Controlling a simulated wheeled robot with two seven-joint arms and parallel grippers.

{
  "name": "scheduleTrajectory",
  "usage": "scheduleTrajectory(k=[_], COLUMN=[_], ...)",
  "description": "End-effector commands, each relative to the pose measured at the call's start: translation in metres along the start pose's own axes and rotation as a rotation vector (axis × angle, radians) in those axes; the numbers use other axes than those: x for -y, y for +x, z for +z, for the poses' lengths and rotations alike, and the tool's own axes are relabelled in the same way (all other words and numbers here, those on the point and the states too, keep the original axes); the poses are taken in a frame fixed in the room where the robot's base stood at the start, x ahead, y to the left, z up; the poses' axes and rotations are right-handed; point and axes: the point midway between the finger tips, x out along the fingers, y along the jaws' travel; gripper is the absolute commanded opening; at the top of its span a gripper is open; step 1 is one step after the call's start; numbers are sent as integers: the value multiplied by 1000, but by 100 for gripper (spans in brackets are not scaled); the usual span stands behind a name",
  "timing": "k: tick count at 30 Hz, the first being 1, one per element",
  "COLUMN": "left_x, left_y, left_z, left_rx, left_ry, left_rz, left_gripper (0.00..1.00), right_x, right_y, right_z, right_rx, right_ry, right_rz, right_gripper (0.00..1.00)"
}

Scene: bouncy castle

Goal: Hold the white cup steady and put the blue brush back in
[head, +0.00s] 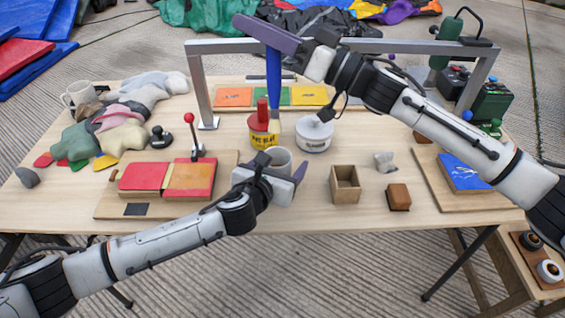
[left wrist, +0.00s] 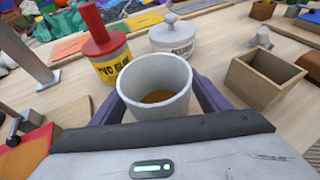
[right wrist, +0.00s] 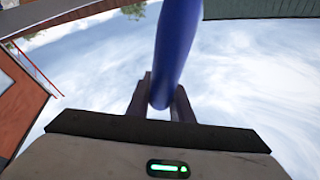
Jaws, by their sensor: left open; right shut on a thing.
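The white cup (head: 281,157) stands on the table near its middle. In the left wrist view the cup (left wrist: 152,82) looks upright, with a brown bottom inside. My left gripper (head: 283,172) is open, with one purple finger on each side of the cup; I cannot tell whether they touch it. My right gripper (head: 270,37) is shut on the blue brush (head: 273,85), high above the table. The brush hangs upright, its pale bristle end down, seen behind and above the cup. The right wrist view shows the brush's blue handle (right wrist: 176,50) between the fingers.
A yellow glue can (head: 262,135) with a red top and a white lidded tub (head: 313,135) stand just behind the cup. An open wooden box (head: 345,184) is to its right. A red-handled lever (head: 193,135) stands left. A metal frame (head: 200,90) spans the back.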

Motion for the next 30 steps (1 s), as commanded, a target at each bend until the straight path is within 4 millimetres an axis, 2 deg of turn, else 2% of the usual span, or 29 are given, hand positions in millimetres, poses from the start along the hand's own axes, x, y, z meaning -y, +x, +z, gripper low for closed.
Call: scheduleTrajectory(k=[5,8,14,23,30], left_x=[0,0,0,0,0], left_y=[0,0,0,0,0], left_z=[0,0,0,-1,-1], left_rx=[0,0,0,-1,-1], left_ry=[0,0,0,0,0], left_rz=[0,0,0,1,1], left_gripper=[70,56,22,22,22], right_x=[0,0,0,2,11], right_y=[0,0,0,0,-10], right_z=[0,0,0,4,26], right_rx=[0,0,0,-8,-91], right_ry=[0,0,0,-16,-208], right_rz=[0,0,0,-1,27], right_gripper=[0,0,0,0,0])
